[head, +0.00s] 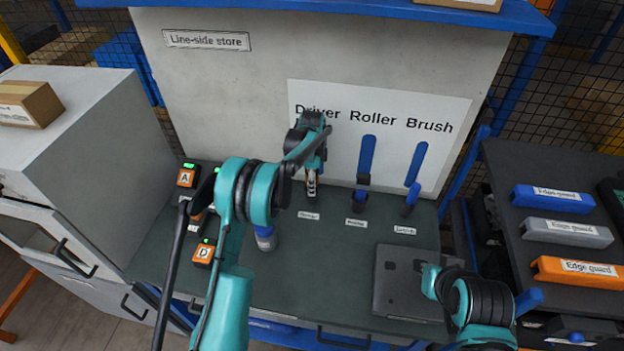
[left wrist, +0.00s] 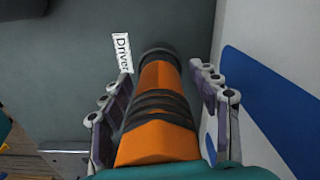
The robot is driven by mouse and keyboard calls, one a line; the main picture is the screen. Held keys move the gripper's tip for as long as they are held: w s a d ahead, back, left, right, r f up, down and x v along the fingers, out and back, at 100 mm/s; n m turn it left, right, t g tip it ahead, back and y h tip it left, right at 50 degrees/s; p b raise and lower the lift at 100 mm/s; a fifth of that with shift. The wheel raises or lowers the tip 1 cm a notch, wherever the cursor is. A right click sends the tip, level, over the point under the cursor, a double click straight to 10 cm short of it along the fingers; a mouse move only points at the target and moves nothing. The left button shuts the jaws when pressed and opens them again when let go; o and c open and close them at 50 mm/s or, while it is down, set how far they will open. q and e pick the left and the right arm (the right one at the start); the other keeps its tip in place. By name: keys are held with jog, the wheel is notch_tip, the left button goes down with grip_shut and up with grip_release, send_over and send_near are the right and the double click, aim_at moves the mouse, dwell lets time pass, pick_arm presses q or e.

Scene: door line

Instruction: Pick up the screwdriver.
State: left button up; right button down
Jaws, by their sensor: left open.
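The screwdriver (head: 311,184) stands upright at the Driver place on the dark bench, below the word Driver. In the left wrist view its orange handle with black bands (left wrist: 158,105) lies between the two jaws. My left gripper (head: 313,162) is open around the handle, with a finger on each side (left wrist: 160,95). In the head view my gripper hides the upper part of the screwdriver. The right arm shows at the lower right, but its gripper cannot be seen.
The blue-handled roller (head: 366,160) and brush (head: 414,178) stand to the right of the screwdriver. A dark grey flat case (head: 400,300) lies at the bench's front right. Marked devices (head: 186,177) are at the left. Edge guards (head: 566,232) lie on the right-hand shelf.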

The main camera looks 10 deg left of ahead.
pick_arm(q)
grip_shut()
jog(key=shift+r, duration=0.15)
